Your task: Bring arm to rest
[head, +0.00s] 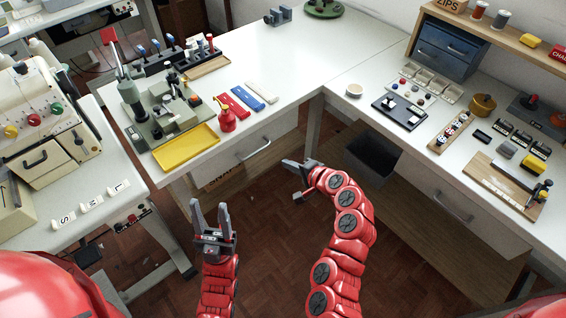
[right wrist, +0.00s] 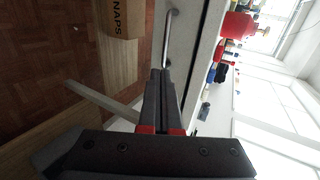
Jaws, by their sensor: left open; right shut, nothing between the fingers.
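My left gripper (head: 211,212) is open and empty, pointing up in the picture over the floor in front of the table corner. My right gripper (head: 288,164) is shut with nothing in it, in front of the table edge and its drawer. My right arm bends to the left at its top. In the right wrist view the shut fingers (right wrist: 160,95) point towards the drawer front and its metal handle (right wrist: 171,30). Neither gripper touches anything that I can see.
The white table (head: 310,60) holds a yellow tray (head: 186,149), a red oil can (head: 226,117) and a green machine. A right table carries a blue drawer box (head: 446,52) and small boards. A dark bin (head: 372,156) stands below. The wooden floor (head: 265,240) between is clear.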

